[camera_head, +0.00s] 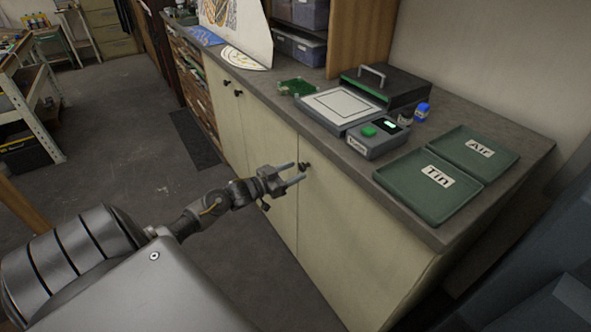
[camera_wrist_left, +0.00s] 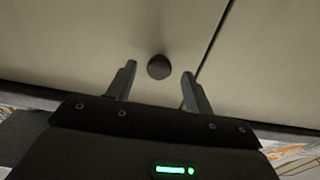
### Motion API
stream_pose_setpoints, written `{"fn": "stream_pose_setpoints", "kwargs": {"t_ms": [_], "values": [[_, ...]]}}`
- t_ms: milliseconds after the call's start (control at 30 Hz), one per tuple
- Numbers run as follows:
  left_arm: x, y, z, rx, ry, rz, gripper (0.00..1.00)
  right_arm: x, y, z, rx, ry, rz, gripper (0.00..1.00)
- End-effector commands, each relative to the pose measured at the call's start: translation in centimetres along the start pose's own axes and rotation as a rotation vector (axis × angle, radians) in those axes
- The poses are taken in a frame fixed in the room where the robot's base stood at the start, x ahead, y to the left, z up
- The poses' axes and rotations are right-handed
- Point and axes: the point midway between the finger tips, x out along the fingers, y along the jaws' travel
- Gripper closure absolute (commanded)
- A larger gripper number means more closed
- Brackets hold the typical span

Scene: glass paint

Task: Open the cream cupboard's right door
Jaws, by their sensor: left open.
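The cream cupboard's right door (camera_head: 350,235) is shut, flush beside the door to its left. Its small dark round knob (camera_head: 305,166) sits near the top, just right of the seam between the doors. My left gripper (camera_head: 299,172) is open at the knob, with its two fingers pointing at the door front. In the left wrist view the knob (camera_wrist_left: 159,67) shows between and just beyond the fingertips of my left gripper (camera_wrist_left: 158,80). The fingers look apart from the knob. My right gripper is not in view.
On the grey worktop (camera_head: 440,112) stand a press-like device with a dark lid (camera_head: 385,85), a control box (camera_head: 378,140), small bottles (camera_head: 422,111) and green trays (camera_head: 425,200). Two more knobs (camera_head: 238,93) show further left.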

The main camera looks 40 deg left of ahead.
Motion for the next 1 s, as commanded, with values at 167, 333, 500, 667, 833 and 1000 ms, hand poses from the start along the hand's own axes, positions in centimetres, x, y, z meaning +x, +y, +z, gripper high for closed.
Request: {"fn": "stream_pose_setpoints", "kwargs": {"t_ms": [167,333,500,667,833,1000], "values": [[1.33,0.04,-0.02,-0.001,0.000,0.000,0.48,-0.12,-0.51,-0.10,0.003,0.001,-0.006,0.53],[1.48,0.07,0.05,0.000,-0.001,0.001,0.48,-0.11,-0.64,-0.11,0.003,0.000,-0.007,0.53],[1.45,0.05,0.03,0.000,-0.001,0.001,0.53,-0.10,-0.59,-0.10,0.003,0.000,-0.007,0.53],[1.42,0.03,0.02,0.000,-0.001,0.000,0.74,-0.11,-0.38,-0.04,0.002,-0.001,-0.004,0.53],[1.41,0.01,0.02,0.000,-0.001,0.000,0.96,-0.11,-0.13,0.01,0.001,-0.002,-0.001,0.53],[1.39,0.03,0.00,0.000,-0.001,0.000,1.00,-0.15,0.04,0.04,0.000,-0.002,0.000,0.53]]}}
